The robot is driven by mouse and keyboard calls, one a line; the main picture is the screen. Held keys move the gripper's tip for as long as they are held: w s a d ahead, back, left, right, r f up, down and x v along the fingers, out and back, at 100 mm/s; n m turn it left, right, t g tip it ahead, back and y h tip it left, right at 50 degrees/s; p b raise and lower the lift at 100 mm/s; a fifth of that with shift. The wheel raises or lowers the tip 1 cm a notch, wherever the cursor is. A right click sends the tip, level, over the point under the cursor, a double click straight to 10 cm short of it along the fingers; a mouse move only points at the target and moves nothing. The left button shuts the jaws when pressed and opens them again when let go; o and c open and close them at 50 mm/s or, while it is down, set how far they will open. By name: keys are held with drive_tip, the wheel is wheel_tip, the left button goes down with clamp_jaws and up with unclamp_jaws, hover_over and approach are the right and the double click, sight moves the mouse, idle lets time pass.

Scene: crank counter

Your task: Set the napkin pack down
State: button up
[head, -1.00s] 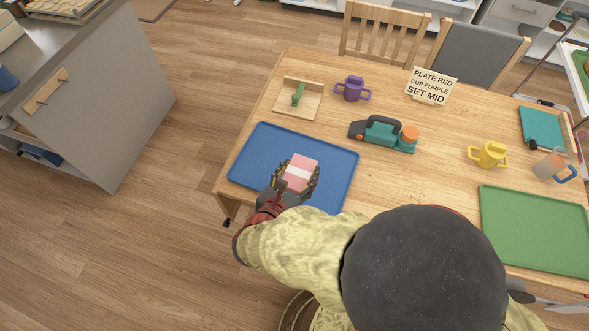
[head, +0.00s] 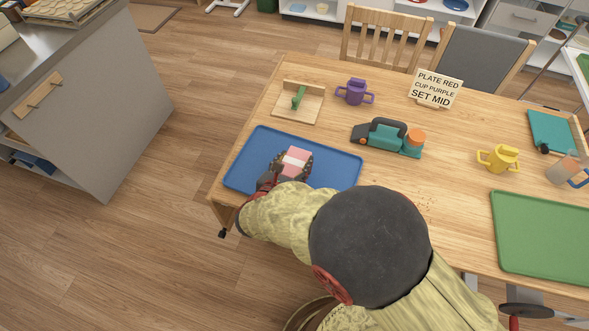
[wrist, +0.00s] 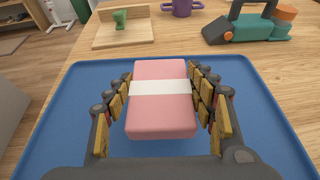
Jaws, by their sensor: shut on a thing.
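The napkin pack (head: 295,162) is a pink block with a white band around its middle. My gripper (head: 291,167) is shut on it, with the fingers along its left and right sides. In the wrist view the napkin pack (wrist: 161,105) sits between the jointed fingers of my gripper (wrist: 160,108), over the blue tray (wrist: 255,125). The blue tray (head: 245,165) lies at the left end of the wooden table. I cannot tell whether the pack's underside touches the tray.
Behind the blue tray are a wooden board with a green handle (head: 298,97), a purple cup (head: 355,92) and a teal tool (head: 388,137). A sign (head: 435,88), yellow cup (head: 498,158) and green tray (head: 545,238) are further right. The blue tray's surface around the pack is clear.

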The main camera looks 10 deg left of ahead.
sight(295, 166)
drive_tip(key=shift+w+f, duration=0.3)
drive_tip(key=shift+f, duration=0.1)
drive_tip(key=shift+w+a+f+b, duration=0.1)
drive_tip(key=shift+w+f+b, duration=0.05)
drive_tip(key=shift+f+b, duration=0.65)
drive_tip(key=shift+w+f+b, duration=0.1)
drive_tip(key=shift+f+b, duration=0.4)
drive_tip(key=shift+f, duration=0.45)
drive_tip(key=shift+f, duration=0.15)
drive_tip(key=o, duration=1.1)
drive_tip(key=shift+o, duration=0.3)
drive_tip(key=shift+r, duration=0.25)
drive_tip(key=p+v, duration=0.5)
drive_tip(key=v, duration=0.7)
drive_tip(key=shift+f, duration=0.15)
